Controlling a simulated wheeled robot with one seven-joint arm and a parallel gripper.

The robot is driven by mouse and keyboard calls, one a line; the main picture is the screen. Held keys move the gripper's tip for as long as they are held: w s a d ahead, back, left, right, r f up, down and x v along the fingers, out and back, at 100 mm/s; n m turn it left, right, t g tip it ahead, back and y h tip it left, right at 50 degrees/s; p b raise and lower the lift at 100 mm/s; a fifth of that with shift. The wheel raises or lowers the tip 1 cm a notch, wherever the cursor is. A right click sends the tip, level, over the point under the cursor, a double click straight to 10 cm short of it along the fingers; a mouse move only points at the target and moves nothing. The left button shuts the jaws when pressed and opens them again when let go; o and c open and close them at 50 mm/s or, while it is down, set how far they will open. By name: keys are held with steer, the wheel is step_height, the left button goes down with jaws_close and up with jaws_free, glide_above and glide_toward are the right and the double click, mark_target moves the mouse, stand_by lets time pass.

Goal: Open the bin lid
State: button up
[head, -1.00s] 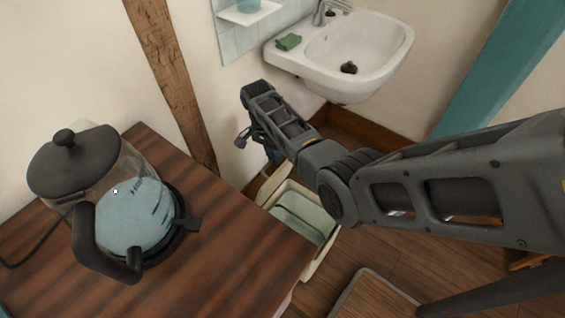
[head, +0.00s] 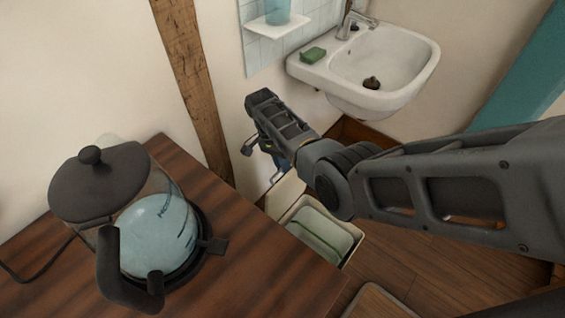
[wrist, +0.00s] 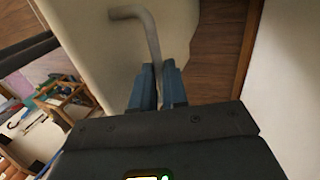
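The cream bin (head: 343,262) stands on the floor past the dark wooden table, with a pale green inside showing through its open top. Its cream lid (head: 285,193) is raised at the back, tilted up; it fills much of the middle of the wrist view (wrist: 105,60). A grey bent handle (wrist: 148,32) runs along the lid. My gripper (head: 277,160) is by the raised lid, partly hidden behind my own arm in the head view. In the wrist view, the blue fingers of my gripper (wrist: 160,80) stand close on both sides of the handle's end and appear shut on it.
A white sink (head: 365,75) hangs on the wall just behind the bin. A wooden table (head: 240,255) with a glass and black kettle (head: 130,210) stands at left. A wooden post (head: 192,85) rises by the wall. Bare wooden floor (head: 415,265) lies right of the bin.

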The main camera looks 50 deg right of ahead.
steer(key=o, duration=0.4)
steer(key=v, duration=0.7)
steer(key=shift+r, duration=0.4)
steer(key=shift+w, duration=0.15)
